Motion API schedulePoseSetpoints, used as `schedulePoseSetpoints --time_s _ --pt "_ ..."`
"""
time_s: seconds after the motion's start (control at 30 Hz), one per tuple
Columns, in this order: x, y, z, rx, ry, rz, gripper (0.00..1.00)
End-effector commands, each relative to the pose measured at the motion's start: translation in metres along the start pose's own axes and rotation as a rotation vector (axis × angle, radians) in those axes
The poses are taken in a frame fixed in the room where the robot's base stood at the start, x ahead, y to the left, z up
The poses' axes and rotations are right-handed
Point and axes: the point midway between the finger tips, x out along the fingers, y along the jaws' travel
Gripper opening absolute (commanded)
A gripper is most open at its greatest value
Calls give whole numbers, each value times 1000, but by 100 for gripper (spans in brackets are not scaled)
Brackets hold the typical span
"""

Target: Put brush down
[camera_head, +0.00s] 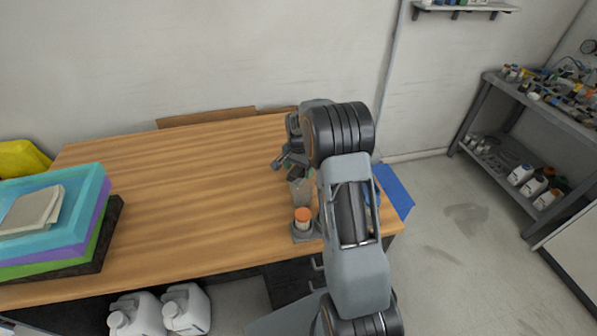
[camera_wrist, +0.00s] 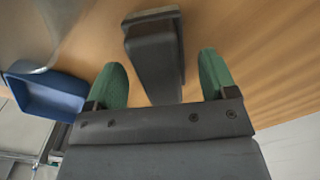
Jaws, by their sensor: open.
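My gripper (camera_head: 290,167) is over the right part of the wooden table, partly hidden by my arm. In the wrist view its two green fingers (camera_wrist: 162,72) are spread apart. A dark grey piece with a wider far end (camera_wrist: 153,50) shows between them, with gaps on both sides. I cannot tell whether this piece is the brush, and no brush is clearly seen in the head view. Below the gripper there, a clear cup-like container (camera_head: 300,190) and an orange-topped item on a grey base (camera_head: 302,228) stand near the front edge.
The wooden table (camera_head: 190,190) is bare across its middle. A stack of coloured trays (camera_head: 65,245) fills its left end. A blue bin (camera_wrist: 50,96) shows in the wrist view; a blue item (camera_head: 394,190) lies at the table's right edge. A loaded shelf (camera_head: 535,100) stands at right.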

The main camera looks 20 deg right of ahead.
Motion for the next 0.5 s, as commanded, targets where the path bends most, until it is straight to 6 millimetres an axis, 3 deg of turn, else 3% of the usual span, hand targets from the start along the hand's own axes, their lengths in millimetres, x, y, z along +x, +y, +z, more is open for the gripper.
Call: schedulePoseSetpoints --time_s 0.3,0.5 --pt "-62 0 0 0 2 -2 78" --pt "-90 0 0 0 2 -2 78"
